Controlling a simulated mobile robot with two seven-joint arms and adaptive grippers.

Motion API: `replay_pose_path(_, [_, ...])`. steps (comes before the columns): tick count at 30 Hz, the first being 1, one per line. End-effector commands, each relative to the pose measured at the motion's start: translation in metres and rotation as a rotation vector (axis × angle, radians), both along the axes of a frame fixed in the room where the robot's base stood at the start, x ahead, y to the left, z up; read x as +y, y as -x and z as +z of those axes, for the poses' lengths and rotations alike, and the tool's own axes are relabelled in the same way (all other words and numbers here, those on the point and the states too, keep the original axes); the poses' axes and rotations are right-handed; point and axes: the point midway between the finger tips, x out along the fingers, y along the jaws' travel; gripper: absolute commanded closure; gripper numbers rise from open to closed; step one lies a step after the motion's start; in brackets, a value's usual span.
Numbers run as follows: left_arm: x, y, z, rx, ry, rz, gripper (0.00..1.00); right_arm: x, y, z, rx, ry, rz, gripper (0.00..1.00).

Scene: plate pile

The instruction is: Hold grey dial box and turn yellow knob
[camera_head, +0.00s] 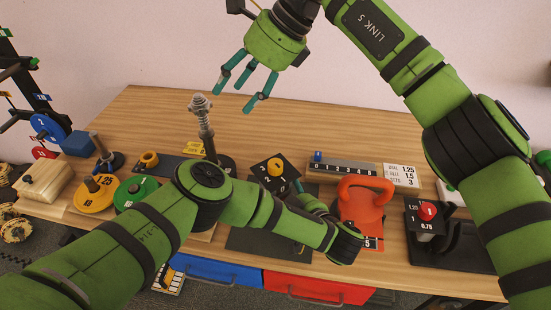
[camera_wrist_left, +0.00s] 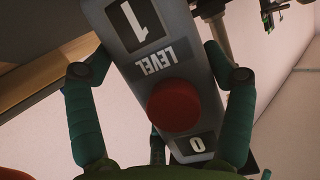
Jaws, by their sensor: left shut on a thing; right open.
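The dial box (camera_head: 265,177) shows a dark, tilted top face with a round yellow knob (camera_head: 275,167) in the head view. My left gripper (camera_head: 297,187) is at its near right side, largely hidden behind my left arm. In the left wrist view, the teal fingers (camera_wrist_left: 158,95) are shut on a grey box (camera_wrist_left: 178,62) marked LEVEL, 1 and 0, with a red round knob (camera_wrist_left: 173,105). The yellow knob does not show there. My right gripper (camera_head: 245,84) is open and empty, with spread teal fingers, above the table's back edge, up and left of the yellow knob.
A spring post (camera_head: 204,125) stands left of the box, below the right gripper. An orange kettlebell (camera_head: 362,203) is close on the right. A number rail (camera_head: 342,168) lies behind. Yellow (camera_head: 92,199) and green (camera_head: 137,188) weight plates are at left; a red-knob stand (camera_head: 427,211) is at right.

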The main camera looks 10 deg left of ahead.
Motion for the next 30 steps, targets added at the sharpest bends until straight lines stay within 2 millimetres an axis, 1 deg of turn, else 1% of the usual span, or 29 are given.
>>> replay_pose_path(1, [0.000,-0.001,0.001,-0.003,-0.001,0.001,0.74,-0.007,0.004,-0.012,-0.047,0.120,0.051,0.44])
replay_pose_path(3, [0.000,-0.001,0.001,-0.003,-0.001,0.001,0.74,-0.021,0.008,-0.026,-0.093,0.265,0.109,0.44])
replay_pose_path(6, [0.000,-0.001,0.001,-0.003,-0.001,0.001,0.74,-0.041,0.009,-0.036,-0.136,0.431,0.170,0.44])
replay_pose_path(10, [0.000,-0.001,0.001,-0.004,0.000,0.000,0.74,-0.058,0.009,-0.042,-0.163,0.561,0.213,0.44])
replay_pose_path(14, [0.000,-0.001,0.001,-0.004,0.000,0.000,0.74,-0.065,0.008,-0.048,-0.169,0.608,0.228,0.44])
replay_pose_path(17, [0.000,-0.001,0.001,-0.004,0.000,0.000,0.74,-0.066,0.009,-0.060,-0.167,0.612,0.231,0.44])
replay_pose_path(27, [0.000,-0.001,0.002,-0.004,0.000,0.000,0.74,-0.065,0.009,-0.127,-0.166,0.607,0.229,0.44])
replay_pose_path(30, [0.000,-0.001,0.001,-0.004,0.000,0.000,0.74,-0.065,0.009,-0.143,-0.165,0.606,0.228,0.44])
